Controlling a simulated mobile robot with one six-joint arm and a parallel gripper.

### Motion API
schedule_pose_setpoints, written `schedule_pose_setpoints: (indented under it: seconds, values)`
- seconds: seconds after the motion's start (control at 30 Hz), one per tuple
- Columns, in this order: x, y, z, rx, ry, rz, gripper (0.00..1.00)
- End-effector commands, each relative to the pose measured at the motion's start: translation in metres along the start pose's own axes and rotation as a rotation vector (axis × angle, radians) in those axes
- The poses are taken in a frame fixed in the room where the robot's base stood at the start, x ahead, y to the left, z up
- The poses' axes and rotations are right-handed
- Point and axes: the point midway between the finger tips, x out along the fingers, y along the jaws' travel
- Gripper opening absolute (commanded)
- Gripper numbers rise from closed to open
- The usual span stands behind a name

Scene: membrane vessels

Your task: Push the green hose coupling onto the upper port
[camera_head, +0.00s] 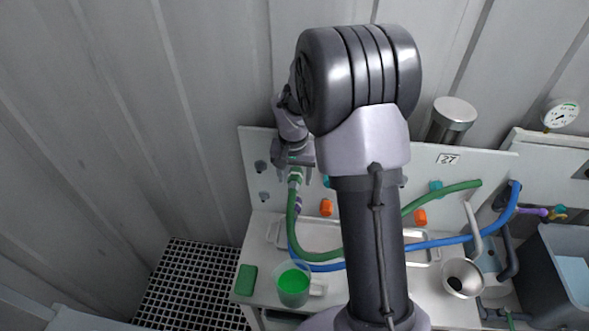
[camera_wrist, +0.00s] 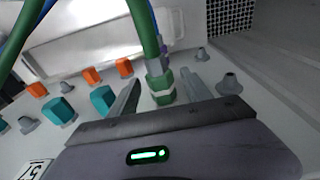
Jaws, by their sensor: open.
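The green hose coupling (camera_head: 294,178) is on the end of the green hose (camera_head: 292,222), in front of the white panel. The coupling also shows in the wrist view (camera_wrist: 160,86). My gripper (camera_wrist: 160,92) is open, with one finger on each side of the coupling and a visible gap on both sides. In the head view my gripper (camera_head: 294,170) is at the panel's upper left. The upper port behind the coupling is hidden, so I cannot tell whether the coupling is fully seated. A purple coupling (camera_head: 298,203) is just below it.
Bare grey ports (camera_head: 260,166) are left of the coupling. Orange (camera_head: 326,207) and teal (camera_head: 436,187) fittings are on the panel. A blue hose (camera_head: 450,241) crosses the bench. A jug of green liquid (camera_head: 293,285) and a green block (camera_head: 246,280) stand in front.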

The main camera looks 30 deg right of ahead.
Motion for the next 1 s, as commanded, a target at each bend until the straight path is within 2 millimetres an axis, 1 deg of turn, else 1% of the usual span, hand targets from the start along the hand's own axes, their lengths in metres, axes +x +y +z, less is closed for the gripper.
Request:
schedule_pose_setpoints:
  seconds: [0.07,0.13,0.3,0.4,0.5,0.63,0.8,0.87,0.93,0.97,1.0]
  values:
    - [-0.015,0.0,-0.001,-0.001,0.003,-0.001,0.57]
    - [-0.035,0.0,-0.002,-0.002,0.005,-0.001,0.57]
    - [-0.096,-0.001,-0.002,-0.001,0.005,-0.002,0.57]
    - [-0.127,-0.001,-0.002,-0.001,0.005,-0.002,0.57]
    - [-0.15,0.0,-0.001,0.0,0.003,-0.001,0.57]
    - [-0.168,0.0,-0.001,0.0,0.002,-0.001,0.57]
    - [-0.172,0.0,0.0,-0.001,0.001,-0.001,0.57]
    - [-0.174,-0.001,0.004,-0.003,0.007,-0.007,0.57]
    - [-0.182,-0.004,0.023,-0.016,0.028,-0.036,0.57]
    - [-0.188,-0.006,0.037,-0.026,0.044,-0.057,0.57]
    - [-0.195,-0.008,0.061,-0.043,0.069,-0.091,0.57]
